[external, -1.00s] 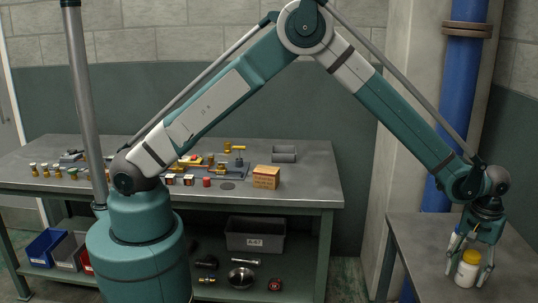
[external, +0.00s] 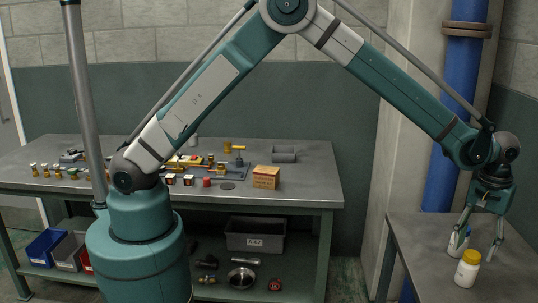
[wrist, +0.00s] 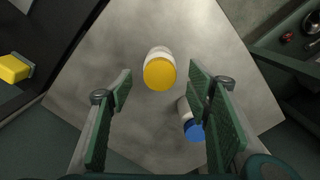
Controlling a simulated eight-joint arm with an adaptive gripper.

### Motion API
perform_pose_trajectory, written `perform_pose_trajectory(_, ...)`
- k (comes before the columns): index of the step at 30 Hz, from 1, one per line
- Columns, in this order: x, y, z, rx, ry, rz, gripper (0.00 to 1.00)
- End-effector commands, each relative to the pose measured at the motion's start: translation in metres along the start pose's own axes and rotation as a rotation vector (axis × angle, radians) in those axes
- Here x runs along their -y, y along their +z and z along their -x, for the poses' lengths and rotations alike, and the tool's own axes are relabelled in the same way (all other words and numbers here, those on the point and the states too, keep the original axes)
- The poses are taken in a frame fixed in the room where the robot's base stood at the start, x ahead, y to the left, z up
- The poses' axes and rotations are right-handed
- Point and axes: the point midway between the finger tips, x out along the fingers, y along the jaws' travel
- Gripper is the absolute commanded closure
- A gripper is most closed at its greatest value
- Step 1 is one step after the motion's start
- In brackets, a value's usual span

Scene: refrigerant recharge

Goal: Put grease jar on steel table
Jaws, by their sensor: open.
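A white jar with a yellow lid, which looks like the grease jar (external: 467,270), stands upright on the small steel table (external: 425,278) at the right. In the wrist view the same jar (wrist: 159,66) stands on the bare metal top, ahead of the fingertips. My gripper (external: 480,255) is open above the table, just behind and above the jar, and holds nothing. In the wrist view its green finger pads (wrist: 158,85) are spread wide, with clear space between them and the jar.
A white bottle with a blue cap (wrist: 192,127) is on the same table, close by the right finger. A long workbench (external: 310,160) at the left carries fittings, small jars and a cardboard box (external: 266,177). A blue pipe (external: 455,110) rises behind the small table.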

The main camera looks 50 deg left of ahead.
Motion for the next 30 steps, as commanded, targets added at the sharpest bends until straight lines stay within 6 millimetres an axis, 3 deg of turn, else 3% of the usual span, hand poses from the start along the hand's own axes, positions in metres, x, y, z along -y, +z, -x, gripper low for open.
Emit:
perform_pose_trajectory(9, 0.0, 0.0, 0.028, 0.0, 0.0, 0.0, 0.5)
perform_pose_trajectory(30, 0.0, 0.0, 0.029, 0.0, 0.0, 0.0, 0.5)
